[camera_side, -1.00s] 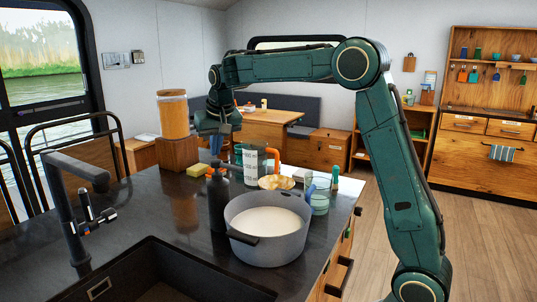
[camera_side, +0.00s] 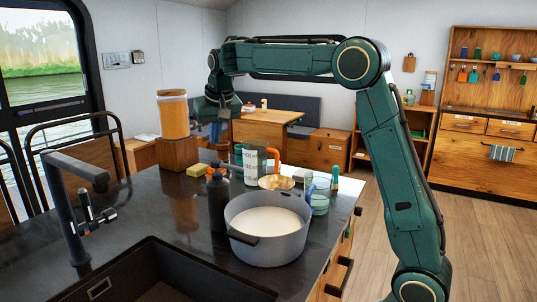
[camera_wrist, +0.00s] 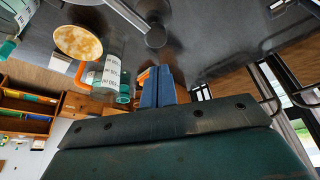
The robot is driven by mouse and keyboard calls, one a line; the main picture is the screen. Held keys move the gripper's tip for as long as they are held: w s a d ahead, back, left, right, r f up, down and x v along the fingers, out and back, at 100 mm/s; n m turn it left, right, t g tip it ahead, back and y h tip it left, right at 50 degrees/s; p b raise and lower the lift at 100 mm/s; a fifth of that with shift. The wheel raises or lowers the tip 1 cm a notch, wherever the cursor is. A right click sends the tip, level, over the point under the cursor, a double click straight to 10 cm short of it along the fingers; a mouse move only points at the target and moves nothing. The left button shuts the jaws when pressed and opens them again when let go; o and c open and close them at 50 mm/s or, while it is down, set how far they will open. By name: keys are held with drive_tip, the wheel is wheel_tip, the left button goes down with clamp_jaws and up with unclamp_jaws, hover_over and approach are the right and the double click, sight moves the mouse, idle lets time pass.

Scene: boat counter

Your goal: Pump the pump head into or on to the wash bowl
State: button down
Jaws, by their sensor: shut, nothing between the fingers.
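The wash bowl (camera_side: 236,222) is a grey round pot-like basin with whitish liquid, on the dark counter. My gripper (camera_side: 217,138) is above the bottle top in the side view, blue fingers pointing down. It looks apart from the pump head, though the depth is hard to judge. In the wrist view the blue fingers (camera_wrist: 157,88) are together with nothing between them; something orange shows just behind them.
A yellow sponge (camera_side: 196,169) and a wooden block with a jar (camera_side: 173,115) are at the far left. The tap (camera_side: 62,200) and sink are at the front left.

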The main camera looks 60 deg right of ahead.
wheel_tip(320, 180, up, 3)
drive_tip(key=shift+f, duration=0.1)
idle(0.3)
drive_tip(key=s+a+n+t, duration=0.1)
drive_tip(key=s+a+n, duration=0.15)
drive_tip(key=s, duration=0.65)
drive_tip(key=s+a+n, duration=0.1)
drive_tip(key=s+a, duration=0.3)
drive_tip(key=s, duration=0.5)
drive_tip(key=s+a+f+n+y, duration=0.1)
drive_tip(key=s+f, duration=0.3)
drive_tip(key=s, duration=0.4)
drive_tip(key=s+a+f+n+y, duration=0.1)
drive_tip(key=s+a+f, duration=0.3)
drive_tip(key=s, duration=0.4)
drive_tip(key=shift+s+a+f+t, duration=0.15)
drive_tip(key=shift+f+t, duration=0.15)
drive_tip(key=shift+f, duration=0.35)
